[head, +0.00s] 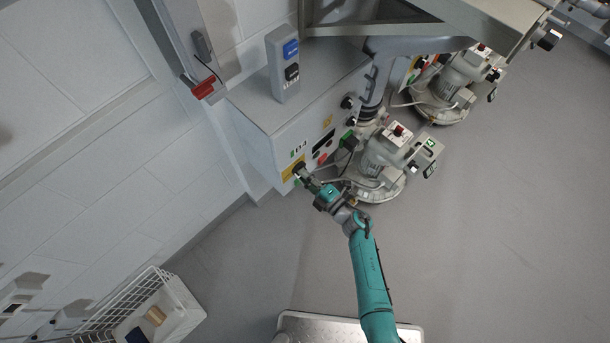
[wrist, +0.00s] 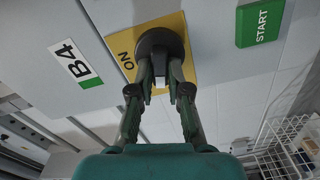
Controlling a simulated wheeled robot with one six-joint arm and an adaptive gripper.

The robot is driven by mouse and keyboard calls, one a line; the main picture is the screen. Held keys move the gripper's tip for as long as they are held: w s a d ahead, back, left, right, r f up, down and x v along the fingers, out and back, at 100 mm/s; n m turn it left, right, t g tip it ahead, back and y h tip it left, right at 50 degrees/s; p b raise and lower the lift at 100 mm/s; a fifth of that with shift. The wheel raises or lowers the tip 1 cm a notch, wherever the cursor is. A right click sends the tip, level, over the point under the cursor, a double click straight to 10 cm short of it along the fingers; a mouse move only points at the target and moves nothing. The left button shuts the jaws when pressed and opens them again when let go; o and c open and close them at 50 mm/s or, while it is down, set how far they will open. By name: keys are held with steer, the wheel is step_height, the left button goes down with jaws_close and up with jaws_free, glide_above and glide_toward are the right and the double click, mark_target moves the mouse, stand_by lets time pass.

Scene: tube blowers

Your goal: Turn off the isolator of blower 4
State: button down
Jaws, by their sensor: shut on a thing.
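The isolator is a round black knob (wrist: 160,40) on a yellow plate (wrist: 120,42) in the wrist view. The plate reads ON on its left side; the rest of it is partly hidden behind my fingers and the knob. A white and green B4 label (wrist: 75,65) sits left of it. My gripper (wrist: 160,72) is shut on the knob, one finger on each side. In the head view my gripper (head: 306,176) reaches the yellow plate (head: 288,172) low on the front of the grey cabinet (head: 262,122). The knob's pointer direction is not clear.
A green START label (wrist: 261,24) is right of the isolator in the wrist view. The blower (head: 385,160) stands close to the right of my gripper, another blower (head: 445,90) farther back. A white wire basket (head: 185,312) is at lower left. Open floor lies to the right.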

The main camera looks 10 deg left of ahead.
steer(key=shift+f+n, duration=0.2)
steer(key=shift+n, duration=1.3)
steer(key=c, duration=1.1)
jaws_free()
steer(key=shift+s+d, duration=0.1)
steer(key=v, duration=1.1)
steer(key=shift+s+d, duration=0.25)
steer(key=shift+d, duration=0.05)
